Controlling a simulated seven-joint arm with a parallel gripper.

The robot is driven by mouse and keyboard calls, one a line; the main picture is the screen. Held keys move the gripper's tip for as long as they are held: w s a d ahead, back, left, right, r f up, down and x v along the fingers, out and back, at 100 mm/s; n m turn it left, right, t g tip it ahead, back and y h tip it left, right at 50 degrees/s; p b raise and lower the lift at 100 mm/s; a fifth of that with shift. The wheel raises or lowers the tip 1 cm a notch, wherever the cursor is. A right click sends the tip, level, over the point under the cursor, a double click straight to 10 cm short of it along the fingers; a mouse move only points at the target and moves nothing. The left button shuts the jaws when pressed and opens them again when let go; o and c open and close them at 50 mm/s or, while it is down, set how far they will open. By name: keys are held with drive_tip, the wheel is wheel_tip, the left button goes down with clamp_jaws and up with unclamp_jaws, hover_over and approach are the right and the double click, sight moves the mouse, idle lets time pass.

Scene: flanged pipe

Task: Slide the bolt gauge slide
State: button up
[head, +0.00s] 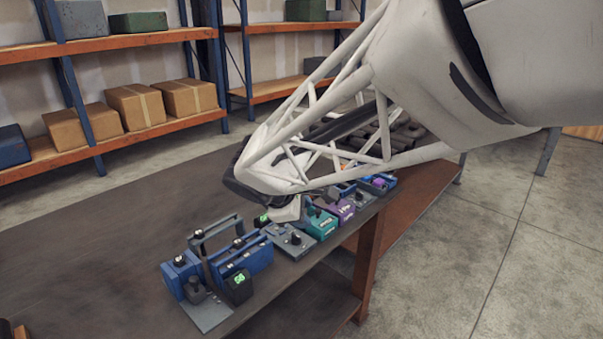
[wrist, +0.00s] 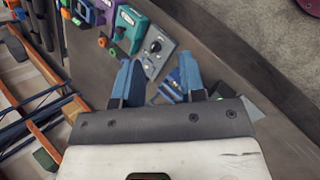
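I cannot tell for sure which item is the bolt gauge slide; no part is clearly marked as it. A blue device (head: 243,262) with a grey carrying handle, black knobs and a green display stands near the table's front edge. Right of it is a grey plate with a black knob (head: 290,241); it also shows in the wrist view (wrist: 154,52). My gripper (wrist: 159,75) has its two blue fingers apart, with nothing seen held. Blue parts (wrist: 176,86) show beyond and between the fingers. In the head view my arm hides most of the gripper.
A teal box (head: 321,224) and a purple box (head: 342,209) stand further along the row, towards the right. The table's left part (head: 110,240) is mostly clear. Shelves with cardboard boxes (head: 135,106) stand behind. The front table edge is close to the devices.

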drive_tip(key=shift+s+d+r+m+g, duration=0.15)
drive_tip(key=shift+s+d+m, duration=0.3)
drive_tip(key=shift+d, duration=0.25)
drive_tip(key=shift+s+d+r+m+g, duration=0.15)
drive_tip(key=shift+s+d+m, duration=0.25)
drive_tip(key=shift+d, duration=0.25)
drive_tip(key=shift+f, duration=0.1)
